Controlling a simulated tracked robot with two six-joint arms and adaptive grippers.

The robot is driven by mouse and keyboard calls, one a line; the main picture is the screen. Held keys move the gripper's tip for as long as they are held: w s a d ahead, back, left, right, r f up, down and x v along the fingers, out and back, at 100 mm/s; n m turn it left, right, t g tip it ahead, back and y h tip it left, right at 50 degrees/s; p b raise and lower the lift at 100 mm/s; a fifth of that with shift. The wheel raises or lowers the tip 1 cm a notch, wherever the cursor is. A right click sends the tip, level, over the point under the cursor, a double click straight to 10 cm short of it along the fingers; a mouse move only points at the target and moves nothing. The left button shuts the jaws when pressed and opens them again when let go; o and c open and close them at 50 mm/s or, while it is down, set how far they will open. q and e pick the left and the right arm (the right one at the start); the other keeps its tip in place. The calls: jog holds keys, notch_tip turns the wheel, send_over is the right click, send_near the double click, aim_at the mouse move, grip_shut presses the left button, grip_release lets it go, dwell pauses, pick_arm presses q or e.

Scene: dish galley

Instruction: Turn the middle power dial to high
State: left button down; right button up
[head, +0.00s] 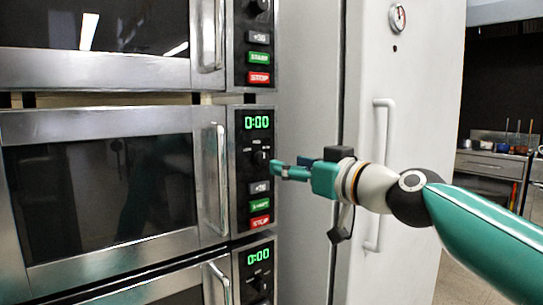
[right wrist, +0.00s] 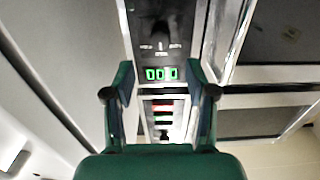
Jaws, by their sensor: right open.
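The middle power dial (head: 259,156) is a small dark knob on the black panel of the middle oven, below its green 0:00 display (head: 257,123). Its pointer is too small to read. My right gripper (head: 275,168), teal, is open, with its tips just right of this dial. I cannot tell whether they touch it. In the right wrist view its two fingers (right wrist: 163,85) stand apart, with nothing held between them. A green display (right wrist: 161,73) shows between them, with a dark dial (right wrist: 161,33) above it. I cannot tell which oven these belong to. My left gripper is not in view.
Ovens are stacked at left. The middle oven's door handle (head: 220,178) stands out just left of the panel. Its buttons, including a red STOP button (head: 260,221), sit below the dial. A tall white door with a handle (head: 380,140) stands behind my right arm.

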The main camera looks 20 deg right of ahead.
aim_at(265, 159)
jog(key=p+x, duration=0.2)
jog(key=x, duration=0.6)
jog(key=shift+w, duration=0.1)
jog(key=c, duration=1.1)
jog(key=shift+d, duration=0.15)
grip_shut()
